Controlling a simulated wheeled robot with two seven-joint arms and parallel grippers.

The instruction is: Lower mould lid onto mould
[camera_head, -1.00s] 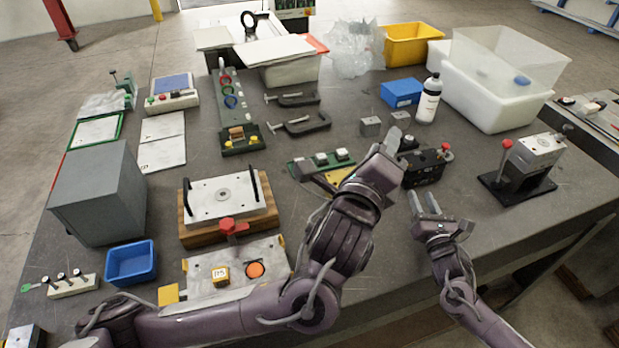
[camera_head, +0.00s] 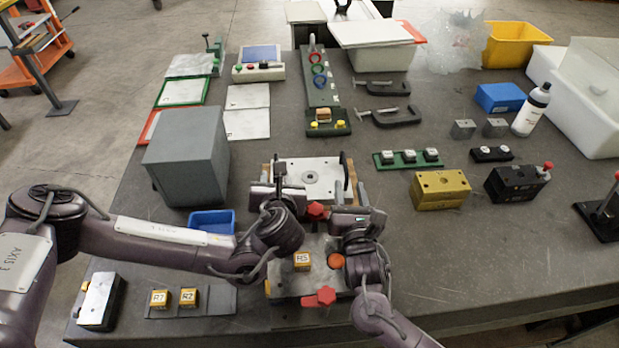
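The mould lid (camera_head: 312,172) is a pale metal plate with a round centre boss and black upright handles at its left and right ends. It lies over a wooden-edged base (camera_head: 352,184), and I cannot tell whether there is a gap beneath it. My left gripper (camera_head: 270,190) is at the lid's near left corner, by the left handle. My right gripper (camera_head: 358,212) is at the near right corner, by the right handle. Whether the fingers grip the handles is hidden by the wrists. The near edge of the lid and most of the base are hidden too.
A metal plate (camera_head: 318,248) with red knobs, an orange disc (camera_head: 337,261) and a cube lies just in front, partly under my arms. A grey box (camera_head: 188,158) and blue bin (camera_head: 212,222) stand left. A yellow block (camera_head: 440,190) stands right; the right front table is clear.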

